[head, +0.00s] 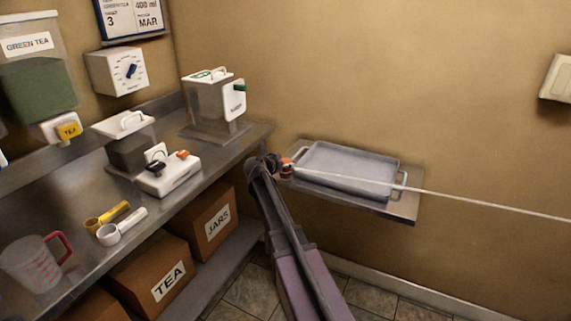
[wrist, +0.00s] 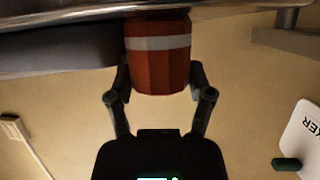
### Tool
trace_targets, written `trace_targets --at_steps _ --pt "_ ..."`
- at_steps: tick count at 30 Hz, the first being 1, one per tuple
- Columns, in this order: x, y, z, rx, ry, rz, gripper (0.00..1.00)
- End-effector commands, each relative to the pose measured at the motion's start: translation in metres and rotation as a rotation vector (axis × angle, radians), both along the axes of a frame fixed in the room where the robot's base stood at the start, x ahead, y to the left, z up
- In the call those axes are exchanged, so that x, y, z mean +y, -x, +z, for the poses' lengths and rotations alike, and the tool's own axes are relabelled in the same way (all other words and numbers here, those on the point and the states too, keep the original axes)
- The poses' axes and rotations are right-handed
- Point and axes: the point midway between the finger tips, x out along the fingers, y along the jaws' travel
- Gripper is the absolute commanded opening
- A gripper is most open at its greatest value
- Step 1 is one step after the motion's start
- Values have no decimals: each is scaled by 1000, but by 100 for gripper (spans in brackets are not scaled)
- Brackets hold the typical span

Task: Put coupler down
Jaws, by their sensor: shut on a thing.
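The coupler (wrist: 160,68) is a red-orange cylinder with a pale band, between the two fingers of my gripper (wrist: 160,85) in the wrist view. My gripper is shut on it. In the head view the coupler (head: 287,164) shows as a small orange spot at the tip of my gripper (head: 275,166), beside the left edge of a grey tray (head: 345,181). A white hose (head: 460,197) runs from near the coupler over the tray and off to the right. Whether the coupler touches the tray or the shelf cannot be told.
The tray with white handles sits on a metal wall shelf (head: 408,207). Left is a steel counter (head: 85,195) with a lidded clear container (head: 208,105), a white device (head: 168,174), scoops (head: 122,226) and a measuring jug (head: 35,265). Cardboard boxes (head: 160,275) stand below.

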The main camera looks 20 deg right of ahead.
Motion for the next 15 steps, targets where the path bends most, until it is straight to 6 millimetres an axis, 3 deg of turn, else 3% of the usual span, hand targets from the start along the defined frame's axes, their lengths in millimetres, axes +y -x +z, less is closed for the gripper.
trace_targets --at_steps 1,3,4,15 --pt "0 0 -1 0 0 0 77" --pt "0 0 0 0 0 0 98" --pt "0 0 0 0 0 0 100" --pt "0 0 0 0 0 0 100"
